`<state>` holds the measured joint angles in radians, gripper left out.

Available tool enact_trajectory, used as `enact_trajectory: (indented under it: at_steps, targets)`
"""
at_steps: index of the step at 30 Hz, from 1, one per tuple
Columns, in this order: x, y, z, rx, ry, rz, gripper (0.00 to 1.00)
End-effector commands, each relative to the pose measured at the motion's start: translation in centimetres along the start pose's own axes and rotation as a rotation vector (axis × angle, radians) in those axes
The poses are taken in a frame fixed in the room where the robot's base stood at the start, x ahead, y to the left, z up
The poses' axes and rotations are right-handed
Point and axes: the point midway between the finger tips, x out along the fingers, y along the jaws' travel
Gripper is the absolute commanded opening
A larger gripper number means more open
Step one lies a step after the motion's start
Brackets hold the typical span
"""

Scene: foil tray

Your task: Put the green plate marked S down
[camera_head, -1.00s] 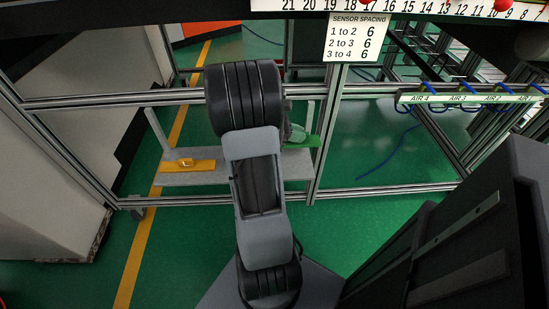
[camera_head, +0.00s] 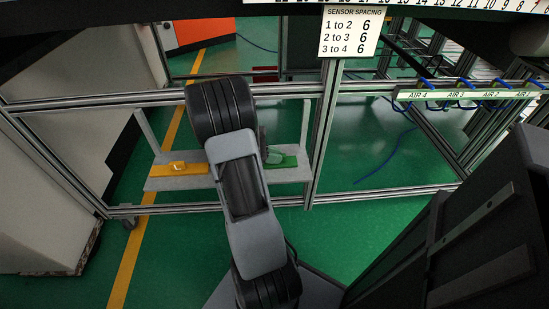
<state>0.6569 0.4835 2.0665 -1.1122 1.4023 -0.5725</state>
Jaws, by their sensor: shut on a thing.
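The green plate (camera_head: 284,162) is over the right part of a grey shelf, level with the yellow plate. Its left part is hidden behind my arm, and its S mark does not show. I cannot tell if it touches the shelf or hangs just above it. My gripper (camera_head: 265,152) is mostly hidden behind my arm. A little of it shows at the green plate's left side, shut on the plate. The yellow plate (camera_head: 182,168), marked L, lies on the left part of the shelf.
The grey shelf (camera_head: 165,184) sits inside a metal frame (camera_head: 330,120). A crossbar runs in front, above the shelf, and an upright stands at its right. A sensor spacing sign (camera_head: 349,32) hangs on that upright. Bare shelf shows at the front left.

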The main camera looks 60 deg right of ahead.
Motion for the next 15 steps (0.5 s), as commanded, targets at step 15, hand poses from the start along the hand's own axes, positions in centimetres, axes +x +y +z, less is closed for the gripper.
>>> enact_trajectory:
  at_steps: [15]
  targets:
    - [0.08,0.02,-0.17,0.001,0.000,0.001,0.30]
